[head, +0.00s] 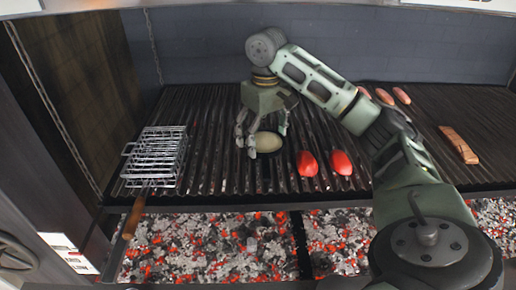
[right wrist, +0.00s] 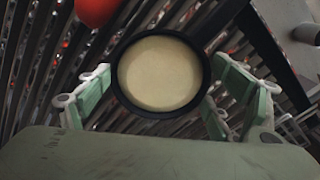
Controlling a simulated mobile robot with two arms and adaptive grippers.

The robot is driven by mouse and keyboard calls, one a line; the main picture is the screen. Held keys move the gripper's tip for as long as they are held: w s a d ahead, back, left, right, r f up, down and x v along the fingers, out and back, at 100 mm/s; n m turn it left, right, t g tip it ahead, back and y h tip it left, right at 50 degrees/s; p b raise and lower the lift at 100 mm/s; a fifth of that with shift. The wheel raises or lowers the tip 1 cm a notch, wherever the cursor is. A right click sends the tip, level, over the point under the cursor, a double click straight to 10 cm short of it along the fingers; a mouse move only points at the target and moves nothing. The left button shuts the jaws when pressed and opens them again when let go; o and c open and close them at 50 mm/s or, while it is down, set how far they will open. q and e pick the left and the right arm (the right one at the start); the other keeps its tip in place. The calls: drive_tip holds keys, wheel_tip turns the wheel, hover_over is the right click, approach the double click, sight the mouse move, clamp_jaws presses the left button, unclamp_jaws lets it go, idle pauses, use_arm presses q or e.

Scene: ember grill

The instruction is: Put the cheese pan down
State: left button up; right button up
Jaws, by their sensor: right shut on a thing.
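The cheese pan (head: 267,142) is a small round dark pan filled with pale yellow cheese. It is at the middle of the grill grate (head: 225,165); I cannot tell whether it touches the bars. It also shows in the right wrist view (right wrist: 160,73), with its black rim around the cheese. My right gripper (head: 262,137) points down with its fingers on either side of the pan, shut on it. The far side of the pan is partly hidden by the gripper. My left gripper is not in view.
Two red peppers (head: 307,163) (head: 341,162) lie just right of the pan. A wire grill basket (head: 155,158) with a wooden handle is at the left. Several sausages (head: 384,96) and a brown piece of food (head: 458,145) lie at the right. Glowing coals (head: 210,248) are below the grate's front edge.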

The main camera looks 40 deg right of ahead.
sight(260, 148)
drive_tip(key=shift+w+d+f, duration=0.1)
drive_tip(key=shift+w+f, duration=0.3)
drive_tip(key=shift+w, duration=0.2)
drive_tip(key=shift+w+d+f, duration=0.1)
drive_tip(key=shift+w+f, duration=0.25)
drive_tip(key=shift+w, duration=0.2)
drive_tip(key=f+p, duration=0.1)
drive_tip(key=f, duration=0.2)
drive_tip(key=shift+s, duration=0.2)
drive_tip(key=shift+w+f, duration=0.15)
drive_tip(key=shift+f, duration=0.2)
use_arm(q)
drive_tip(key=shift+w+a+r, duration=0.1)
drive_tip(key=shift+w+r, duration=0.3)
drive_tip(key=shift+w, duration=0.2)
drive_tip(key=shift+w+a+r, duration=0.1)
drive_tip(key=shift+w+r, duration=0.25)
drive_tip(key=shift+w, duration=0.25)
use_arm(e)
drive_tip(key=o, duration=1.3)
drive_tip(key=shift+f, duration=0.1)
drive_tip(key=shift+c, duration=0.2)
drive_tip(key=shift+o, duration=1.3)
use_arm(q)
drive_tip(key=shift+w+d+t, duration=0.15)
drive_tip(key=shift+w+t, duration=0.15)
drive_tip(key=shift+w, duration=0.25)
